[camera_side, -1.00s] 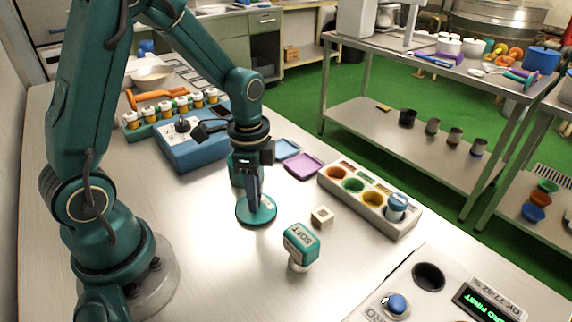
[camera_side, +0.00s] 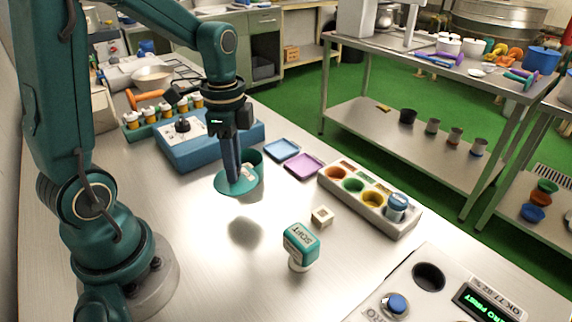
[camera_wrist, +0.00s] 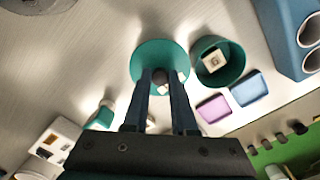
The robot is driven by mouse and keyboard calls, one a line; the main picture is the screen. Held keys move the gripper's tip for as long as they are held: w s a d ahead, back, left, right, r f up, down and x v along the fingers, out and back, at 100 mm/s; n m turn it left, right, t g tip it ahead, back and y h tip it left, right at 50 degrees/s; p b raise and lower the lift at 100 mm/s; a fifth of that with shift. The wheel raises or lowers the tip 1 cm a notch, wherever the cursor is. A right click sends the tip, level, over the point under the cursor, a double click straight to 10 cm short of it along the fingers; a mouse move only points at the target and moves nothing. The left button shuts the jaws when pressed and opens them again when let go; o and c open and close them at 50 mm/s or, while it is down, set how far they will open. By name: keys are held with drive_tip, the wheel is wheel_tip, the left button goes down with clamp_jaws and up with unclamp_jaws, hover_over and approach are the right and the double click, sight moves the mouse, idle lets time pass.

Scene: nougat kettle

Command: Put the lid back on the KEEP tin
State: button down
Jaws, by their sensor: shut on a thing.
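A teal round lid (camera_side: 228,186) hangs above the table, and its shadow falls on the bare table below. My gripper (camera_side: 234,180) is shut on the knob at the lid's middle; the wrist view shows the fingers on either side of it (camera_wrist: 160,77). A teal open tin (camera_side: 256,158) stands just behind the lid in the side view, partly hidden by the lid and fingers. In the wrist view the tin (camera_wrist: 232,74) is right beside the lid, with a pale cube (camera_wrist: 214,60) inside. The lid is not over its mouth. I cannot read a KEEP label.
Blue (camera_side: 281,149) and purple (camera_side: 304,166) trays lie to the right of the tin. A block with coloured cups (camera_side: 368,198), a pale cube (camera_side: 322,215) and a SOFT stamp (camera_side: 300,243) are further right. A blue box (camera_side: 190,150) stands behind.

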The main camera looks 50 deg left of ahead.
drive_tip(key=s+a+r, duration=0.4)
drive_tip(key=a, duration=0.2)
drive_tip(key=w+a+r, duration=0.2)
drive_tip(key=w+r, duration=0.1)
drive_tip(key=w, duration=0.1)
drive_tip(key=shift+w+d+f, duration=0.15)
drive_tip(key=shift+w+f, duration=0.85)
drive_tip(key=shift+f, duration=0.25)
drive_tip(key=shift+w+d+f, duration=0.15)
drive_tip(key=shift+w+f, duration=0.9)
drive_tip(key=shift+f, duration=0.2)
drive_tip(key=shift+w+d+f, duration=0.15)
drive_tip(key=shift+w+f, duration=0.85)
drive_tip(key=shift+f, duration=0.25)
drive_tip(key=shift+f, duration=0.4)
drive_tip(key=c, duration=0.6)
unclamp_jaws()
drive_tip(key=shift+c, duration=0.2)
